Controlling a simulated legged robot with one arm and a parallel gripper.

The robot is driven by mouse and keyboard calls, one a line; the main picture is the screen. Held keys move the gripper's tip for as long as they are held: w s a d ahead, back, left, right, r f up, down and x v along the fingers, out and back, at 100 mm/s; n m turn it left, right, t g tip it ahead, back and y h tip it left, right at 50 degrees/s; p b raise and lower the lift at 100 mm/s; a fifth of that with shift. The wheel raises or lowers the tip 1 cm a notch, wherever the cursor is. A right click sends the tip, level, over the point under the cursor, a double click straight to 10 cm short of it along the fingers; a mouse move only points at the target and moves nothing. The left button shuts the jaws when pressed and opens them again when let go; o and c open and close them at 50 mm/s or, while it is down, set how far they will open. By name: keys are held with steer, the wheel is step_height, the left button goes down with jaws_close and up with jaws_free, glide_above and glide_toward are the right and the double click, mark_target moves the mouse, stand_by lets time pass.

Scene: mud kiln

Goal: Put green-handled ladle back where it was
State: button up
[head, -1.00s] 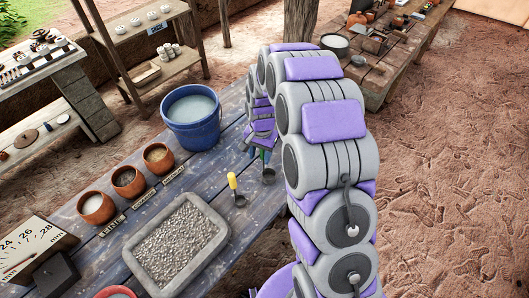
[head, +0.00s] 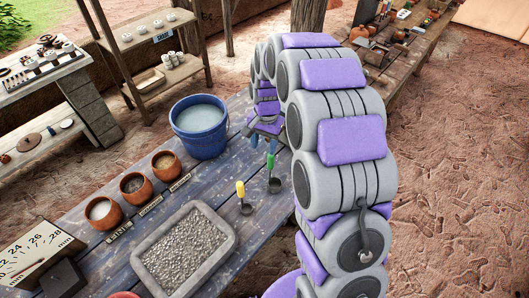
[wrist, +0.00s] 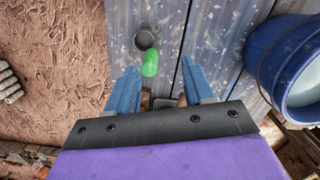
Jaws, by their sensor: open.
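The green-handled ladle (head: 271,165) stands on the blue-grey plank table, its handle pointing up and its dark bowl resting at the bottom. It also shows in the wrist view (wrist: 150,64), just beyond the fingertips. My gripper (head: 263,144) is open and empty, with its blue fingers above and beside the green handle. In the wrist view my gripper (wrist: 161,78) has its two fingers wide apart, with nothing held between them. A yellow-handled ladle (head: 241,190) stands to the left of the green one.
A blue bucket (head: 199,143) of pale liquid stands left of my gripper. A stone tray of gravel (head: 233,240) lies nearer. Several clay pots (head: 132,188) with name plates line the table's left side. A second wooden table (head: 395,75) stands at the back right.

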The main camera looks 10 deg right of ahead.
steer(key=shift+s+d+r, duration=0.1)
steer(key=shift+d+r, duration=1)
steer(key=shift+r, duration=0.1)
steer(key=s+a+r+n, duration=0.1)
steer(key=s+r+n, duration=0.1)
steer(key=s+r, duration=0.35)
steer(key=s+a+r+n, duration=0.1)
steer(key=s+r, duration=0.2)
steer(key=s, duration=0.6)
steer(key=s+d+n, duration=0.1)
steer(key=s+n, duration=0.1)
steer(key=s, duration=0.8)
steer(key=s+d+r+n+g, duration=0.1)
steer(key=s+n, duration=0.1)
steer(key=s, duration=0.9)
steer(key=shift+s+d+h, duration=0.3)
steer(key=shift+d, duration=0.1)
steer(key=shift+a, duration=0.15)
